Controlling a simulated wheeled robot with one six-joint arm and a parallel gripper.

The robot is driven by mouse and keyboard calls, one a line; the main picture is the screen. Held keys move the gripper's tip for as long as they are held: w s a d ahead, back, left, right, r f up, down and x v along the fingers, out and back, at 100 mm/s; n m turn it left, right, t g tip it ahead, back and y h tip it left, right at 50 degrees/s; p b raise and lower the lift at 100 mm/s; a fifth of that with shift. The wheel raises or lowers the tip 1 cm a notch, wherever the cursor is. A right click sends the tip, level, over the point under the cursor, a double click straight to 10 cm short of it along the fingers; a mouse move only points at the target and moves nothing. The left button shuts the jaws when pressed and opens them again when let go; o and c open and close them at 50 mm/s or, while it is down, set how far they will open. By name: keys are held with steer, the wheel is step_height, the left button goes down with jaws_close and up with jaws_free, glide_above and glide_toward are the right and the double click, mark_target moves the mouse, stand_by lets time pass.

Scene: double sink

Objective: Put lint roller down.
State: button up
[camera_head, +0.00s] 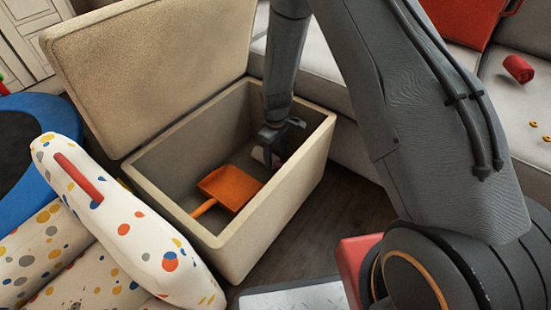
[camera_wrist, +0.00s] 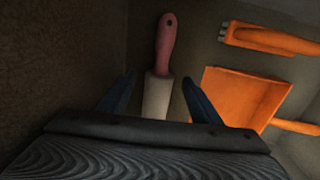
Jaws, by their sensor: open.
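The lint roller has a pink handle (camera_wrist: 166,42) and a white roller (camera_wrist: 157,95). In the wrist view it lies inside the beige storage box (camera_head: 228,262), and it looks to be on the box floor. My gripper (camera_wrist: 160,98) is open, with a dark finger on either side of the white roller and a gap on both sides. The near end of the roller is hidden behind my gripper's body. In the head view my gripper (camera_head: 276,148) is down inside the box near its far right side, where the roller shows only as a small pale patch.
An orange dustpan (camera_head: 231,187) lies in the box, and an orange brush (camera_wrist: 270,38) shows beside it in the wrist view. The box's lid (camera_head: 150,65) stands open at the back left. A spotted cushion (camera_head: 128,225) is near the box's left side.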

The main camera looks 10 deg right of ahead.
step_height(320, 180, up, 8)
steer(key=p, duration=0.3)
step_height(320, 180, up, 14)
glide_above(276, 159)
steer(key=s+a, duration=0.5)
steer(key=a, duration=0.2)
steer(key=s+a+r, duration=0.5)
steer(key=s+r, duration=0.4)
steer(key=r, duration=0.1)
steer(key=s+r, duration=0.5)
steer(key=s, duration=0.6)
steer(key=s+r+m+y, duration=0.1)
steer(key=s+r, duration=0.4)
steer(key=s, duration=0.6)
steer(key=shift+s+d, duration=0.15)
steer(key=shift+d, duration=0.2)
